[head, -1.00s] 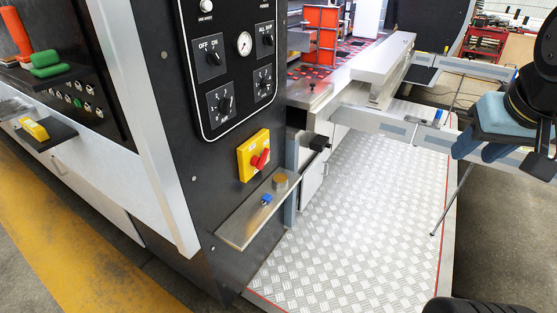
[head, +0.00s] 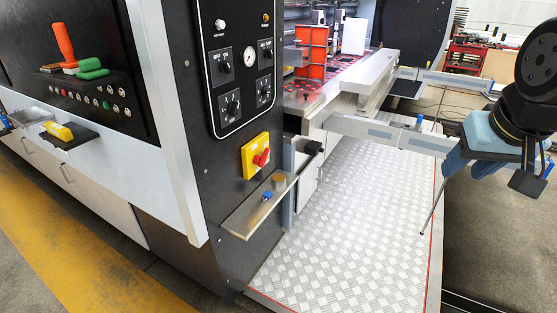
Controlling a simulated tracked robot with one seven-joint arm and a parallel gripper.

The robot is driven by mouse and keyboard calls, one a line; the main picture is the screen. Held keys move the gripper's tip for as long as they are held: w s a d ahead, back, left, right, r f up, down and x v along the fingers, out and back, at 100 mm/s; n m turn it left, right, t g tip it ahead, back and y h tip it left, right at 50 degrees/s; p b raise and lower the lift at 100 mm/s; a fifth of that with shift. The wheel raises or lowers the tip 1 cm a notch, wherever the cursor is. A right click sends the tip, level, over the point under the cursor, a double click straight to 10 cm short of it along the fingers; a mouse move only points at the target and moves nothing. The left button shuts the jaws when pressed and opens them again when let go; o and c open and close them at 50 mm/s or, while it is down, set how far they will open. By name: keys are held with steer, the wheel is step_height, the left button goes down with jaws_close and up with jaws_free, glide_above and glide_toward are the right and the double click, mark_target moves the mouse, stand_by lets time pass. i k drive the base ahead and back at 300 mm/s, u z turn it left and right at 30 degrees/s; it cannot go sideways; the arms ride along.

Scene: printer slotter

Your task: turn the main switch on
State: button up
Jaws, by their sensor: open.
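The main switch appears to be the red rotary knob (head: 262,157) on a yellow plate (head: 251,161), fixed low on the dark control panel. The knob's handle looks tilted; I cannot read its position marks. My gripper (head: 469,168) is at the right edge in the head view, with blue fingers pointing down. It is open and empty, far to the right of the switch and apart from it.
A metal shelf (head: 250,212) with a blue item (head: 267,196) and a brass-coloured disc juts out just below the switch. Black dials and a gauge (head: 250,58) sit above. Grey rails (head: 375,132) cross behind my gripper. The tread-plate floor (head: 350,220) is largely clear.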

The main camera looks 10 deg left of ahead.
mark_target(259, 160)
steer(key=u, duration=0.2)
steer(key=i, duration=0.85)
steer(key=z, duration=0.1)
